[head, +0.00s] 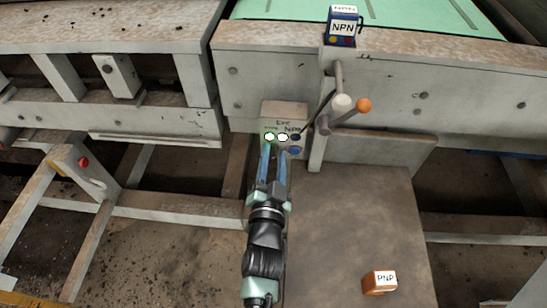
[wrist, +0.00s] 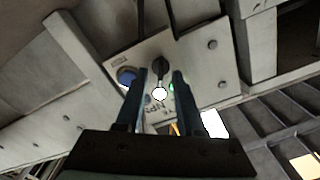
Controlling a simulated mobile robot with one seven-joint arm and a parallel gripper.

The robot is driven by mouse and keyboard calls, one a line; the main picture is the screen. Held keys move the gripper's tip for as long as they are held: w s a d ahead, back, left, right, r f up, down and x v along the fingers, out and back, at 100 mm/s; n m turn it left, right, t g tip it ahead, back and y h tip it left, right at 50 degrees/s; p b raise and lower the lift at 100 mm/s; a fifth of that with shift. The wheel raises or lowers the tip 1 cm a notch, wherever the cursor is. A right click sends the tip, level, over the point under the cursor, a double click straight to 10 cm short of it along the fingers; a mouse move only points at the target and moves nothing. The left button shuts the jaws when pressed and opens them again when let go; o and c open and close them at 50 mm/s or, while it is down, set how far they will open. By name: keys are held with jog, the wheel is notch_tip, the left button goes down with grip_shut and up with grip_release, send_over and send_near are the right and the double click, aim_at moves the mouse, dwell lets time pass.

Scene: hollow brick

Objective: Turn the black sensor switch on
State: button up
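A grey control box (head: 283,115) is mounted on the side of the machine frame and carries handwritten lettering. In the wrist view, a black switch (wrist: 158,66) with a dark knob shows on the box face, in line with the gap between my fingers. My gripper (head: 273,152) reaches up to the lower part of the box in the head view and hides the switch there. In the wrist view my gripper (wrist: 158,80) has its two fingers apart, with nothing held. I cannot tell whether a finger touches the switch.
The box has a green light (head: 269,136), a white light (head: 282,136) and a blue button (head: 295,150). A blue NPN sensor (head: 343,27) stands above; an orange PNP block (head: 380,282) lies lower right.

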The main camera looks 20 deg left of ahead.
jog(key=shift+s, duration=0.1)
jog(key=v, duration=1.2)
jog(key=shift+s+b, duration=0.4)
jog(key=shift+d, duration=0.15)
